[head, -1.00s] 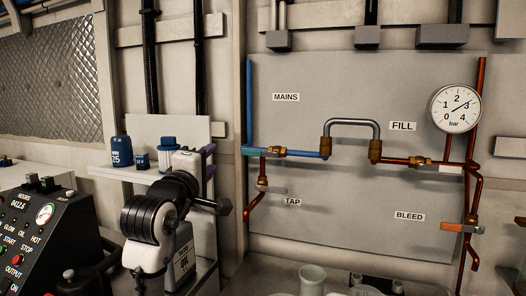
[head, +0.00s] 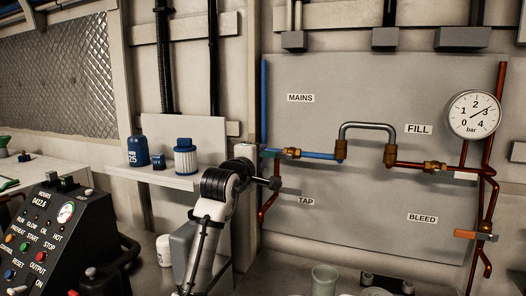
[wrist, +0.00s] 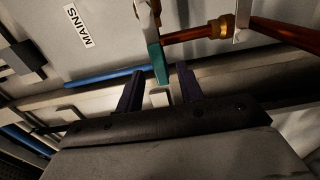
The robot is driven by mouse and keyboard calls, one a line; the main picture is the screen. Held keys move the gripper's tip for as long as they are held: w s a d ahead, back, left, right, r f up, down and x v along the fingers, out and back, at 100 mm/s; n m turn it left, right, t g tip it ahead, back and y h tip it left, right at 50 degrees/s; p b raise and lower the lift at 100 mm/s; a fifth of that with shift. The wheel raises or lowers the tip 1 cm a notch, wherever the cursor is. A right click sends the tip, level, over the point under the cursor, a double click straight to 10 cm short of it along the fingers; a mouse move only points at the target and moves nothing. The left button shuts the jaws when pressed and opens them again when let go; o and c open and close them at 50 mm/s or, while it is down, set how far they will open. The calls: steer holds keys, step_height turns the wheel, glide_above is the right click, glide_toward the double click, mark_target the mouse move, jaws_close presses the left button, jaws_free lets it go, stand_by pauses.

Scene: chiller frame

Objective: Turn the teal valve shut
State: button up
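The teal valve (head: 269,153) shows its teal handle at the left end of the brass fitting on the blue mains pipe, below the MAINS label. In the head view the handle is small and points left, roughly in line with the pipe. In the wrist view the teal handle (wrist: 156,52) reaches down to the gap between my fingertips. My gripper (wrist: 160,71) is open, with its dark purple fingers apart on either side of the handle's near end. I cannot tell whether either finger touches it. In the head view my wrist hides the fingers.
A bent grey pipe (head: 367,126), a FILL valve (head: 434,166), an orange BLEED handle (head: 466,235) and a gauge (head: 474,115) are farther right. A shelf (head: 173,178) with blue-topped containers stands left.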

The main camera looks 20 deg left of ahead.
steer(key=shift+w, duration=1.05)
jaws_close()
